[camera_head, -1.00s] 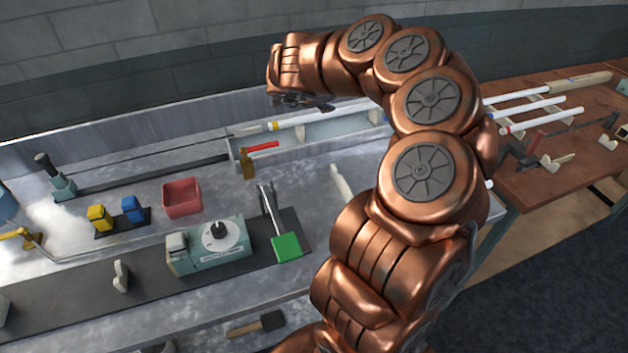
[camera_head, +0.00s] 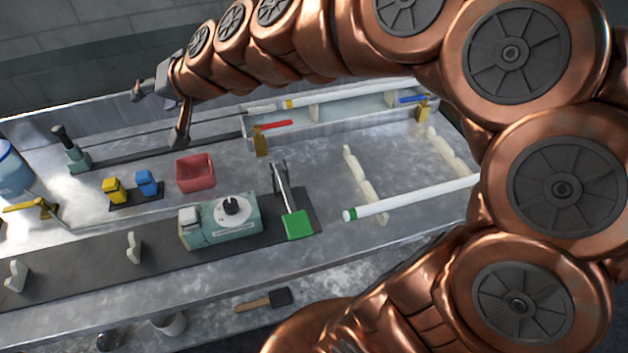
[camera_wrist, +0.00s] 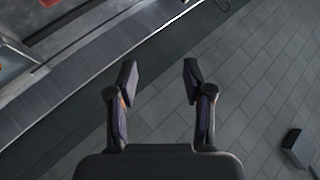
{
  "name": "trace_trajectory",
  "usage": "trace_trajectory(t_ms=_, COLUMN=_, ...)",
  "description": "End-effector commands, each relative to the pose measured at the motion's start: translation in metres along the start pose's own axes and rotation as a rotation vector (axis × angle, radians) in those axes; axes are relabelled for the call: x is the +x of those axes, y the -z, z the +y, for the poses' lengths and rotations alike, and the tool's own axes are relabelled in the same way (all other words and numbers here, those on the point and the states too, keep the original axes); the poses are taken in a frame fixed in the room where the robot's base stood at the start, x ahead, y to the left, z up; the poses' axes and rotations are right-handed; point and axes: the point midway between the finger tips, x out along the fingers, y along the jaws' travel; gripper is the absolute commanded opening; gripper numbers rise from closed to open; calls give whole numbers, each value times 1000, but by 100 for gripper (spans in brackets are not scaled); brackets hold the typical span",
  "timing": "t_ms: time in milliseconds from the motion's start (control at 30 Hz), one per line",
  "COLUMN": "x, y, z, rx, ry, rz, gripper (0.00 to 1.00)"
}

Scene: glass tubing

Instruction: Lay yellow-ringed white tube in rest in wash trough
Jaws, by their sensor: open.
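The yellow-ringed white tube (camera_head: 345,95) lies lengthwise over the wash trough (camera_head: 345,127) in the head view, its yellow ring near its left end. It appears to lie across a pale support (camera_head: 314,112) inside the trough; I cannot tell how well it is seated. My arm hides the area beyond its right end. My gripper (camera_head: 158,115) is open, left of the trough and apart from the tube. In the wrist view my gripper (camera_wrist: 160,77) has its fingers spread with nothing between them.
A green-ringed white tube (camera_head: 410,198) lies on pale rests on the bench.

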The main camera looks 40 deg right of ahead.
Motion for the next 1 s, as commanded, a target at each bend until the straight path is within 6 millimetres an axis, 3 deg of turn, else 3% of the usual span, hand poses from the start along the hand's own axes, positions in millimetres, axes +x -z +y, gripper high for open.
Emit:
trace_trajectory(t_ms=33, x=-7, y=-29, z=1, rx=-55, ry=-16, rz=-79, gripper=51)
trace_trajectory(t_ms=200, x=-41, y=-128, z=34, rx=-198, ry=-131, rz=-376, gripper=51)
trace_trajectory(t_ms=300, x=-74, y=-177, z=67, rx=-256, ry=-237, rz=-544, gripper=51)
trace_trajectory(t_ms=433, x=-126, y=-225, z=115, rx=-297, ry=-398, rz=-740, gripper=51)
trace_trajectory(t_ms=600, x=-187, y=-259, z=159, rx=-300, ry=-577, rz=-914, gripper=51)
trace_trajectory(t_ms=700, x=-209, y=-266, z=173, rx=-292, ry=-636, rz=-965, gripper=51)
trace_trajectory(t_ms=1000, x=-218, y=-269, z=178, rx=-289, ry=-661, rz=-985, gripper=51)
